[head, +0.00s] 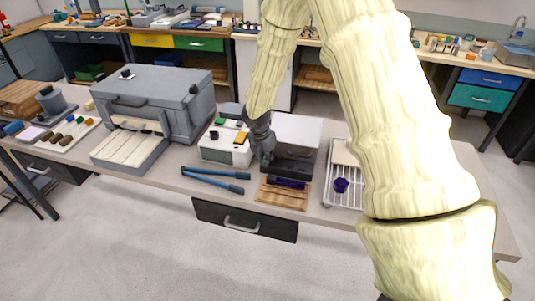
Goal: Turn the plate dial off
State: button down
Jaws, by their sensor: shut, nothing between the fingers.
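A small white box-shaped unit (223,153) stands on the bench near the middle, with small dark, yellow and green parts on top. It may be the plate. Its dial is too small to make out for certain. My gripper (266,160) points down at the right side of this unit, in front of a dark-fronted box. It is shut and holds nothing. Whether it touches either one cannot be told. My arm hides part of the area behind.
A large grey furnace-like box (165,95) stands to the left. Blue-handled tongs (214,180) lie in front of the white unit. A wooden board (283,196) with a dark purple piece and a wire rack (343,202) with a purple lump lie to the right.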

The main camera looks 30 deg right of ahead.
jog(key=shift+s+d+r+n+t+y+p, duration=0.2)
jog(key=shift+d+n+p, duration=0.15)
jog(key=shift+n+p, duration=0.45)
jog(key=shift+s+d+r+n+t+y+p, duration=0.15)
jog(key=shift+d+n+p, duration=0.3)
jog(key=shift+n, duration=0.65)
jog(key=shift+w+a+f, duration=0.1)
jog(key=shift+f, duration=0.05)
